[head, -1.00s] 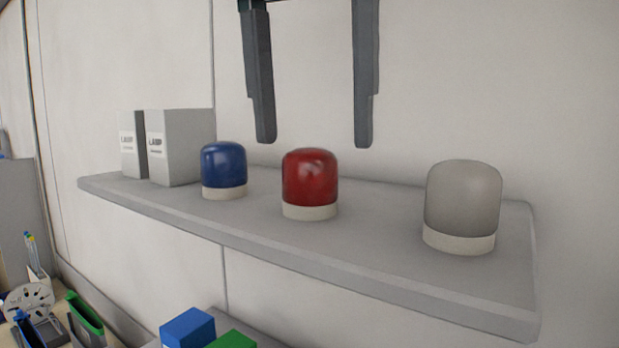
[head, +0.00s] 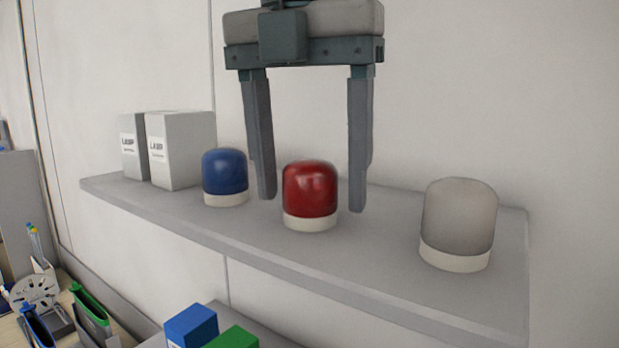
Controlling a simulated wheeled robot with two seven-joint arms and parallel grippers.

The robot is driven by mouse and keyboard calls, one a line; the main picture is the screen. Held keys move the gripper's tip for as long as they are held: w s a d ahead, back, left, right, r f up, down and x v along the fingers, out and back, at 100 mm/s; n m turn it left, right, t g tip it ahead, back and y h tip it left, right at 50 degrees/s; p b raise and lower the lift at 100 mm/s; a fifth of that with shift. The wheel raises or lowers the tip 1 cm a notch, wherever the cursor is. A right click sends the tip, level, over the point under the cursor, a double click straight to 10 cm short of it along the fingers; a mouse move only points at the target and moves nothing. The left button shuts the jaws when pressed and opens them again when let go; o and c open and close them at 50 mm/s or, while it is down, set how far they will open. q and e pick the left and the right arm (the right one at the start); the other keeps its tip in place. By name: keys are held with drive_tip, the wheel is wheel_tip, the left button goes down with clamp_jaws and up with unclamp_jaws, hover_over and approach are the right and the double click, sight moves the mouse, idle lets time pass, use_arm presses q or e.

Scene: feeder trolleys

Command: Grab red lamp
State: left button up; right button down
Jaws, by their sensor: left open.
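The red lamp (head: 310,190) stands upright on its white base, in the middle of a grey wall shelf (head: 370,270). My left gripper (head: 312,204) points down from above, open, with one finger at each side of the red lamp in the picture. The left fingertip shows between the blue lamp and the red lamp, the right one just right of the red lamp. I see no contact with the lamp. Its exact depth relative to the lamp is hard to tell. My right gripper is not in view.
A blue lamp (head: 225,172) stands left of the red one, close to the left finger. A whitish-grey lamp (head: 459,220) stands at the right with free shelf between. Two lamp boxes (head: 183,150) stand at the shelf's left end. Blue and green boxes (head: 191,327) lie below.

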use_arm(q)
drive_tip(key=shift+d+f, duration=0.1)
drive_tip(key=shift+f, duration=0.1)
idle(0.3)
drive_tip(key=c, duration=1.2)
drive_tip(key=shift+r, duration=0.15)
